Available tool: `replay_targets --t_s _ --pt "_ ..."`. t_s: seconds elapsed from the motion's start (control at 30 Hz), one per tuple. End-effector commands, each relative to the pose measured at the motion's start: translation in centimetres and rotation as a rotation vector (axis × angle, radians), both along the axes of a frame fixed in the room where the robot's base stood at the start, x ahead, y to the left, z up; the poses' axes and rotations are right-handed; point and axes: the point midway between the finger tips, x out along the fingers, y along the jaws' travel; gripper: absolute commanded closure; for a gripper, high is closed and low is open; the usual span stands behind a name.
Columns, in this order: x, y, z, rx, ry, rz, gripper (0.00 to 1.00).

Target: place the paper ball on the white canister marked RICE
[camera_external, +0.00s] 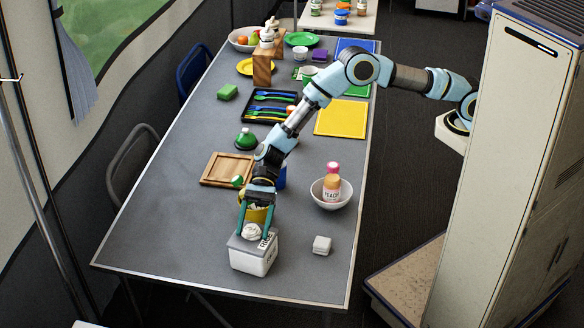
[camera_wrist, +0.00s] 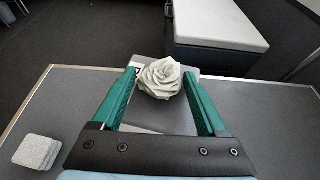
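The white canister marked RICE (camera_external: 250,262) stands near the front edge of the grey table, with a grey lid on top. The crumpled white paper ball (camera_external: 252,231) sits on that lid; it also shows in the wrist view (camera_wrist: 160,78). My gripper (camera_external: 254,234) points down over the canister, its green fingers on either side of the ball. In the wrist view my gripper (camera_wrist: 160,77) is open, with narrow gaps between the fingers and the ball. The fingers and ball hide part of the lid.
A small white block (camera_external: 321,245) lies right of the canister. A white bowl (camera_external: 344,197) holding a peach-labelled bottle (camera_external: 331,186) stands behind it. A wooden tray (camera_external: 226,170) is at the back left, and a yellow mat (camera_external: 341,118) farther back. The table's front left is clear.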

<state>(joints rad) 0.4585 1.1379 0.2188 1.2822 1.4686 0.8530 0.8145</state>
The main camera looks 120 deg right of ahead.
Motion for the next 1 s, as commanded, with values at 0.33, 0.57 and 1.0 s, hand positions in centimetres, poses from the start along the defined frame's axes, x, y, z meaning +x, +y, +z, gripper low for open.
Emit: replay_targets --t_s 0.33,0.57,1.0 --pt "0.0 0.0 0.1 0.000 0.000 0.000 0.01" --pt "-0.3 -0.4 0.5 0.000 0.000 -0.001 0.01" --pt "-5.9 -6.0 3.7 -0.001 -0.001 -0.002 0.01"
